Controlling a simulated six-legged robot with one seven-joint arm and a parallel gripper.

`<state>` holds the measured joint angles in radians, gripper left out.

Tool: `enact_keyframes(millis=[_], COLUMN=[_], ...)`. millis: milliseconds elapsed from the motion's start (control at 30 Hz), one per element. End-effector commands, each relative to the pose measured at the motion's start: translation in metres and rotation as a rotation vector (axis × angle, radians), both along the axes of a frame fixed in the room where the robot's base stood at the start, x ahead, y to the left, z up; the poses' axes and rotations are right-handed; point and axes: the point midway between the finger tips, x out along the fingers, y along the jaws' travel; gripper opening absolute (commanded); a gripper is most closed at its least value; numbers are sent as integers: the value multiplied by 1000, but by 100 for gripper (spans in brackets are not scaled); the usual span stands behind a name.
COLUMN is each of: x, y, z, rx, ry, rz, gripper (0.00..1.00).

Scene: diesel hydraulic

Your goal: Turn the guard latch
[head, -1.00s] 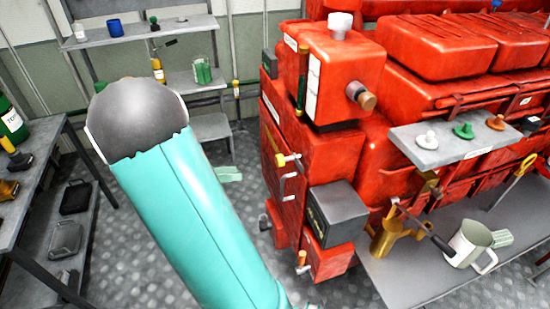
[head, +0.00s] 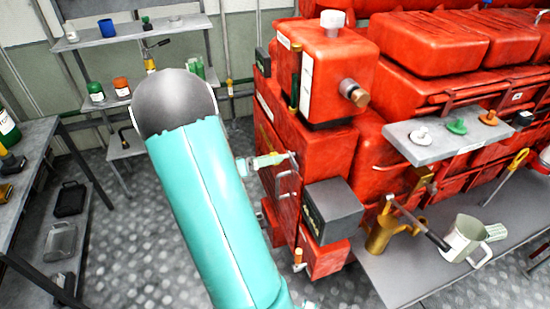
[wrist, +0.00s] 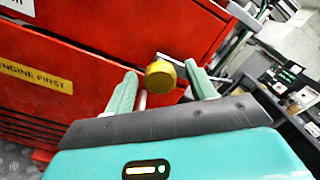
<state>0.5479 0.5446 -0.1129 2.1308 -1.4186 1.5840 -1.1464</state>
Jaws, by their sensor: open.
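The guard latch (wrist: 160,76) shows in the wrist view as a round yellow knob with a thin silver lever behind it, on the red engine's side panel (wrist: 130,28). My gripper (wrist: 160,73) is open, with one pale green finger on each side of the knob. I cannot tell whether either finger touches it. In the head view my gripper (head: 266,160) is at the red panel's left face, and the latch is mostly hidden by the fingers there. A yellow label reading "ENGINE FIRST" (wrist: 36,77) is on the panel to the left.
Below and right of my gripper, a dark grey box (head: 332,210) juts from the engine. A bench (head: 400,280) at right holds a brass pump (head: 382,236) and a white jug (head: 463,238). Shelves (head: 140,30) stand behind at left.

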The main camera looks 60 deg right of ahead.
Motion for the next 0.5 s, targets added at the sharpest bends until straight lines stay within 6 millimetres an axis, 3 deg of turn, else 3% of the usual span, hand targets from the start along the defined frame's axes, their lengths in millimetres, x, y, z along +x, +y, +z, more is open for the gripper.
enact_keyframes(millis=[133, 433, 500], x=[-10, -12, -12], y=[-10, -12, -12], z=[0, 0, 0], rx=[1, 0, 0], ry=[-1, -1, -1], rz=[-1, 1, 1], gripper=[55, 55, 46])
